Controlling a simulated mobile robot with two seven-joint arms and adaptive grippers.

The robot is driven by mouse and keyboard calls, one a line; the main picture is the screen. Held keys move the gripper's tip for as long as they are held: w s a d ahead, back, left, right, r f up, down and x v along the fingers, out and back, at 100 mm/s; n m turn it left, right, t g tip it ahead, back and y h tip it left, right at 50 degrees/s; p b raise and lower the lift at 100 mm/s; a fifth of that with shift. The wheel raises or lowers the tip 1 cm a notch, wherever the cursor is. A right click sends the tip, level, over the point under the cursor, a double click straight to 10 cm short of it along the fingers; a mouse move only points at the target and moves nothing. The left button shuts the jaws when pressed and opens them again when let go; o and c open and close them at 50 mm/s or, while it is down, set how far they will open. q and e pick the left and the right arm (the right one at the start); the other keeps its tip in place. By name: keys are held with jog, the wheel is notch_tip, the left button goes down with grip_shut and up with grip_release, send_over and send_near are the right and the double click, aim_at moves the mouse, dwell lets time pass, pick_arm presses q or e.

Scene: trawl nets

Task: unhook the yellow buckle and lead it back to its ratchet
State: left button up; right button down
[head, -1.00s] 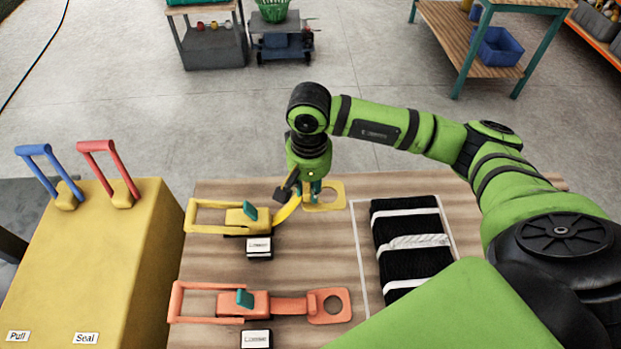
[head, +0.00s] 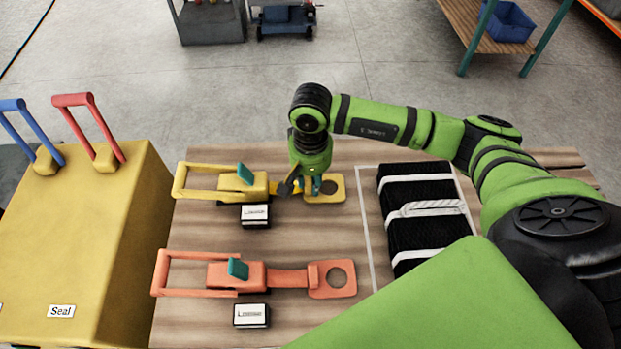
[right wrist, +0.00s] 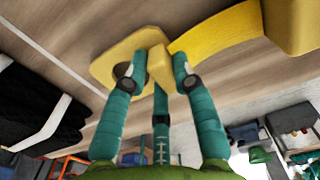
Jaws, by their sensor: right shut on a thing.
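The yellow buckle (head: 335,188), a flat plate with a round hole, is just right of the yellow ratchet (head: 242,184) in the head view. My right gripper (head: 315,186) is shut on it from above. In the right wrist view, the teal fingers (right wrist: 158,75) close around the block of the yellow buckle (right wrist: 110,60). The yellow strap (right wrist: 217,35) runs from it to the ratchet; in the head view my gripper partly hides it. I cannot tell whether the buckle touches the table. My left gripper is out of view.
An orange ratchet (head: 235,276) with its orange buckle (head: 332,279) lies nearer on the wooden table (head: 200,325). A black bundle with white bands (head: 418,220) lies to the right. A yellow box (head: 75,235) with blue and red handles stands at left. Small labelled blocks sit by the ratchets.

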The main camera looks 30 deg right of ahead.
aim_at(311, 181)
jog(key=shift+f, duration=0.35)
jog(key=c, duration=0.9)
grip_release()
jog(key=shift+c, duration=0.2)
notch_tip(311, 181, up, 12)
jog(key=shift+r, duration=0.1)
